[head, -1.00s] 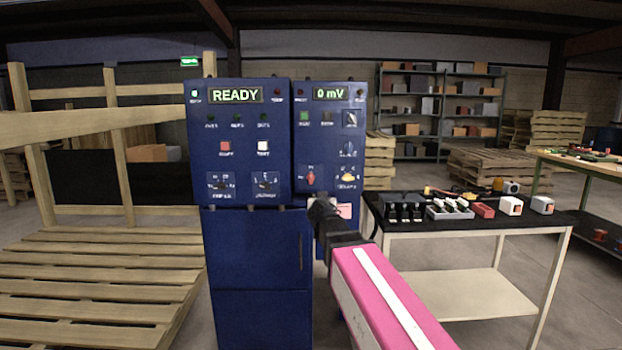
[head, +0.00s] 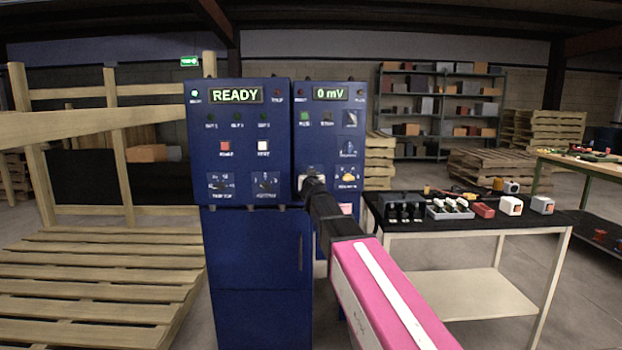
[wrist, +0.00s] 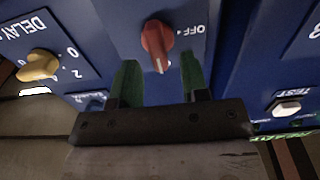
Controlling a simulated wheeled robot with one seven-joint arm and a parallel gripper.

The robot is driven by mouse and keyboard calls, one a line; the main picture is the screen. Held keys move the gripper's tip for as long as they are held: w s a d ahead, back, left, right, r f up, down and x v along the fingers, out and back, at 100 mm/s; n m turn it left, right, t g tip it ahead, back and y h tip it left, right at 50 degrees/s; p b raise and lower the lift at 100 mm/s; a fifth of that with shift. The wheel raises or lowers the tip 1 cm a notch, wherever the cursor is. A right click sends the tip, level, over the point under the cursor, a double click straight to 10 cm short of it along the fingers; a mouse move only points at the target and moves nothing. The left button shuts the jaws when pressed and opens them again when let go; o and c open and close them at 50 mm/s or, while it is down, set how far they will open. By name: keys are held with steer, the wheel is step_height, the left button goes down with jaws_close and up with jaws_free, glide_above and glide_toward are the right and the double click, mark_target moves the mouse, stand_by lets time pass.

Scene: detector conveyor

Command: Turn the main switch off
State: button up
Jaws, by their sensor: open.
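The main switch (wrist: 157,42) is a red rotary knob on a blue panel, seen in the wrist view with the label OFF to its right; its white mark points toward the bottom of that picture. In the head view the knob is hidden behind my gripper. My gripper (wrist: 160,80) is open, with one green finger on each side just below the knob in the wrist view. The fingers look empty, and I cannot tell whether either touches the knob. In the head view my gripper (head: 312,187) is in front of the right cabinet's lower panel.
The left cabinet (head: 240,140) reads READY; the right cabinet's display (head: 331,93) reads 0 mV. A yellow delay knob (wrist: 38,65) is near the gripper, and a white TEST button (wrist: 286,107) shows at right. A table (head: 470,222) with small parts stands right; wooden pallets (head: 100,270) lie left.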

steer(key=shift+w, duration=1)
steer(key=c, duration=0.6)
steer(key=shift+o, duration=0.2)
